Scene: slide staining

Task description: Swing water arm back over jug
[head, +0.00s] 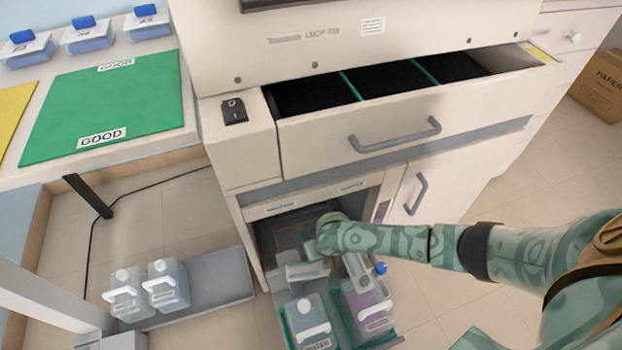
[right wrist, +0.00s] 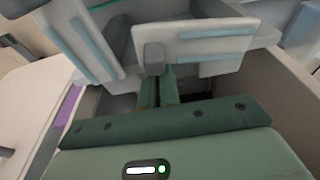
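The water jug (head: 308,325), clear with a white cap, stands at the left of the pulled-out lower tray. The white water arm (head: 303,271) lies at the jug's rear; I cannot tell how far it reaches over it. In the right wrist view the water arm (right wrist: 205,42) is a pale panel with blue strips and a grey tab. My right gripper (right wrist: 158,88) reaches into the cabinet opening. Its fingers are close together at the tab and look shut on it, though the contact is partly hidden. My left gripper is not in view.
A jug of purple liquid (head: 366,308) with a blue cap stands beside the water jug. Another pale arm (right wrist: 78,40) is close to my right gripper. An open drawer (head: 400,105) overhangs the opening.

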